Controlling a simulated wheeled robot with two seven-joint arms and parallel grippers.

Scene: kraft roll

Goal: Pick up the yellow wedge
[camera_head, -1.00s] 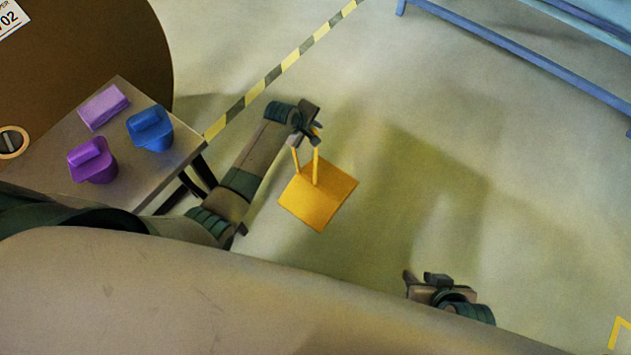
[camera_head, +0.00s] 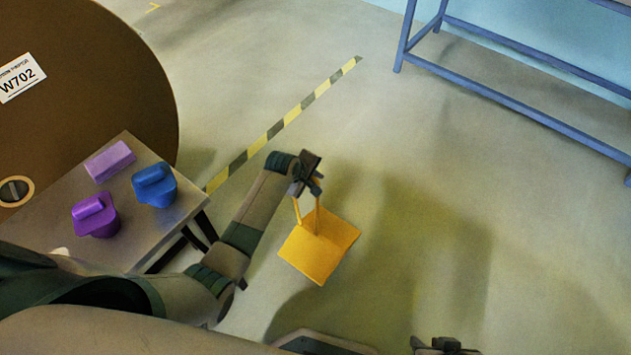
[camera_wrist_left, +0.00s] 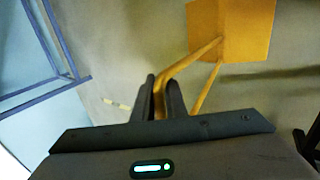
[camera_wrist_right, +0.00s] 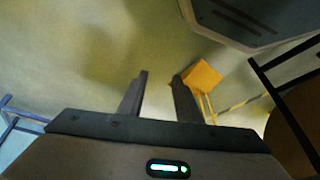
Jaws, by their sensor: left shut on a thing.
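The yellow wedge (camera_head: 320,246) hangs in the air below my left gripper (camera_head: 308,184) in the head view. It has a flat square face and a thin yellow loop handle. My left gripper is shut on that handle; in the left wrist view the fingers (camera_wrist_left: 166,98) pinch the handle and the wedge (camera_wrist_left: 232,30) shows beyond them. My right gripper (camera_head: 445,346) is at the bottom edge of the head view, mostly cut off. In the right wrist view its fingers (camera_wrist_right: 158,95) stand apart with nothing between them, and the wedge (camera_wrist_right: 202,76) is farther off.
A small table (camera_head: 165,228) at left holds a lilac block (camera_head: 109,161), a blue object (camera_head: 154,186) and a purple object (camera_head: 95,215). A large brown roll (camera_head: 90,75) labelled W702 stands behind it. A blue frame (camera_head: 500,95) is at top right. The middle floor is clear.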

